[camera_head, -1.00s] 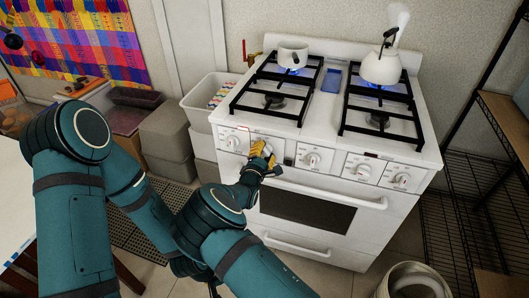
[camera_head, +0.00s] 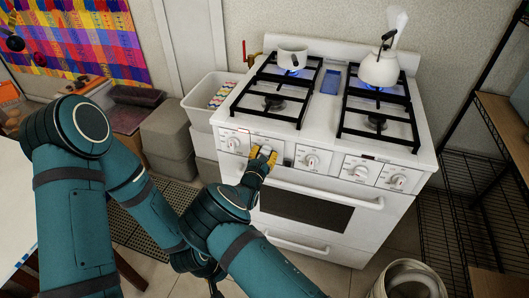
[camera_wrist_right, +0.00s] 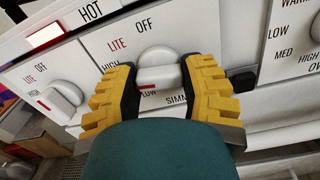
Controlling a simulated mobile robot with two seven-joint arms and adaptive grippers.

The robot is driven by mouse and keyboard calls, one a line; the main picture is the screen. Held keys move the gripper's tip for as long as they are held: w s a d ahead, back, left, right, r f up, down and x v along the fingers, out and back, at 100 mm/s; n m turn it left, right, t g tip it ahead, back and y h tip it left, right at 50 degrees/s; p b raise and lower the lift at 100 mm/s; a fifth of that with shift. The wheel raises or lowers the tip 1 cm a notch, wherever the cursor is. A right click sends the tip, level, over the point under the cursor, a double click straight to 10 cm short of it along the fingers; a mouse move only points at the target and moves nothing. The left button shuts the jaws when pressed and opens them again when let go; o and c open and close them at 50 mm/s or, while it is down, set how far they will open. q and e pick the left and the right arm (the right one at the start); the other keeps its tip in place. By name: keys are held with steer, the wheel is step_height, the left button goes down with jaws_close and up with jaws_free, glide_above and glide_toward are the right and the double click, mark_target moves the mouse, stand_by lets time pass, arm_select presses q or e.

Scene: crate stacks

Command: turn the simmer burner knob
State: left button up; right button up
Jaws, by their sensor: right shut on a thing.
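The simmer burner knob (camera_wrist_right: 158,76) is white and sits second from the left on the stove's front panel. Its dial reads OFF, LITE, LOW and a partly hidden word starting "SIMM". My right gripper (camera_head: 263,153) is at this knob; in the right wrist view its yellow fingers (camera_wrist_right: 158,90) are shut on the knob from both sides. A red mark shows low on the knob's grip. The head view hides most of this knob behind the fingers. My left arm shows at the left, but its gripper does not.
Other knobs stand close by: one to the left (camera_head: 233,144) and several to the right, such as this one (camera_head: 311,162). The oven handle (camera_head: 330,195) runs below. A white pot (camera_head: 292,59) and a kettle (camera_head: 380,68) sit over blue flames on the rear burners.

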mark_target(265, 152)
steer(key=n+p, duration=0.1)
steer(key=n, duration=0.4)
steer(key=shift+r, duration=0.1)
steer(key=shift+n, duration=0.4)
steer(key=o, duration=1.2)
step_height(265, 152, up, 10)
steer(key=shift+f, duration=0.1)
stand_by(0.3)
